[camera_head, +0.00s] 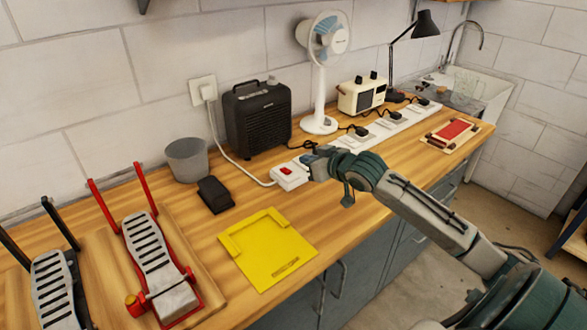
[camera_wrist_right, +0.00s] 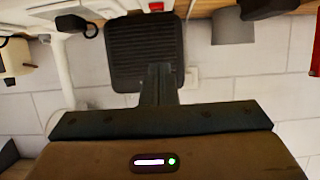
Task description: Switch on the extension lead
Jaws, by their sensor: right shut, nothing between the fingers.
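The white extension lead (camera_head: 398,126) lies along the bench near the wall. Its red rocker switch (camera_head: 286,170) is on the near left end, where a white cord joins it. I cannot tell whether the switch is on or off. My right gripper (camera_head: 308,160) is shut and empty, close beside the switch on its right, and hides part of the lead. In the right wrist view, the shut fingers (camera_wrist_right: 158,84) show in the middle and the red switch (camera_wrist_right: 156,6) sits at the top edge. My left gripper is in no view.
A black amplifier (camera_head: 258,118), a white fan (camera_head: 320,122) and a cream radio (camera_head: 361,95) stand behind the lead. A black pedal (camera_head: 215,194) and a yellow plate (camera_head: 266,246) lie at the front left. A wall socket (camera_head: 202,90) holds the cord's plug.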

